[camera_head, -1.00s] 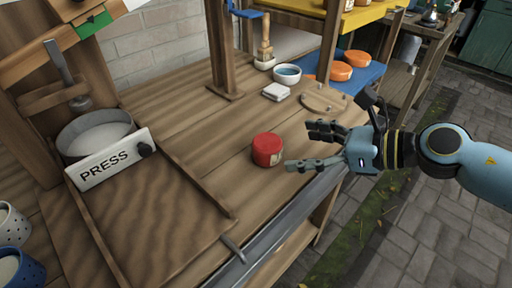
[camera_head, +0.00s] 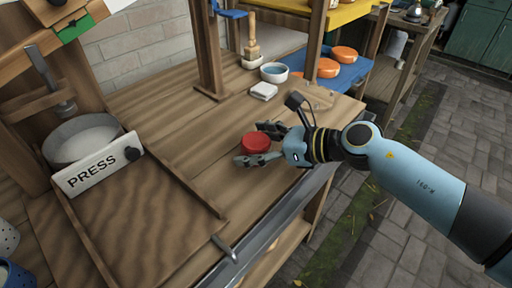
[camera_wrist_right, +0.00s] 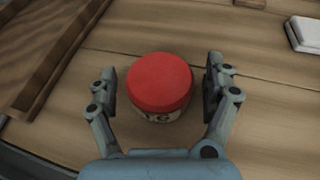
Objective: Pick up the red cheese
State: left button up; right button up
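The red cheese (camera_head: 257,142) is a short round piece with a red top and a pale marked side, standing on the wooden bench top. In the right wrist view the red cheese (camera_wrist_right: 159,84) sits between the two fingers of my right gripper (camera_wrist_right: 162,90). A gap shows on each side, narrower at the right finger. In the head view my right gripper (camera_head: 262,146) reaches in from the right with its fingers on either side of the cheese. It is open. My left gripper is in neither view.
A press with a white "PRESS" sign (camera_head: 97,165) and a wooden board (camera_head: 140,235) stand at left. A white block (camera_head: 264,91), a blue-filled bowl (camera_head: 274,72) and orange cheeses (camera_head: 328,67) lie behind. A metal rail (camera_head: 262,240) runs along the front edge.

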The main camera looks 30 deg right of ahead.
jog(key=c, duration=1.2)
